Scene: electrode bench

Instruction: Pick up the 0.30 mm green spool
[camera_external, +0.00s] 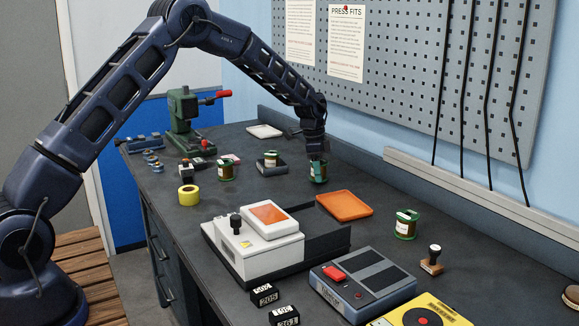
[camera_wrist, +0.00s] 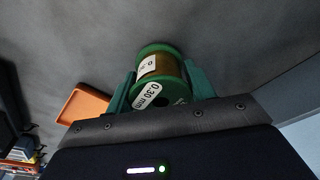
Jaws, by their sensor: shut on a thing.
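The green spool labelled 0.30 mm (camera_wrist: 160,68) is between the fingers of my gripper (camera_wrist: 160,85) in the wrist view. Its wire looks brown-gold and a white label faces the camera. In the external view my gripper (camera_external: 318,160) points down at the back of the bench, shut on this spool (camera_external: 318,174). I cannot tell whether the spool touches the bench top.
An orange tray (camera_external: 344,205) lies in front of my gripper, and also shows in the wrist view (camera_wrist: 82,104). A white machine (camera_external: 254,248), a grey device (camera_external: 362,280) and yellow tape (camera_external: 188,195) stand nearer. A pegboard wall (camera_external: 400,70) rises behind.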

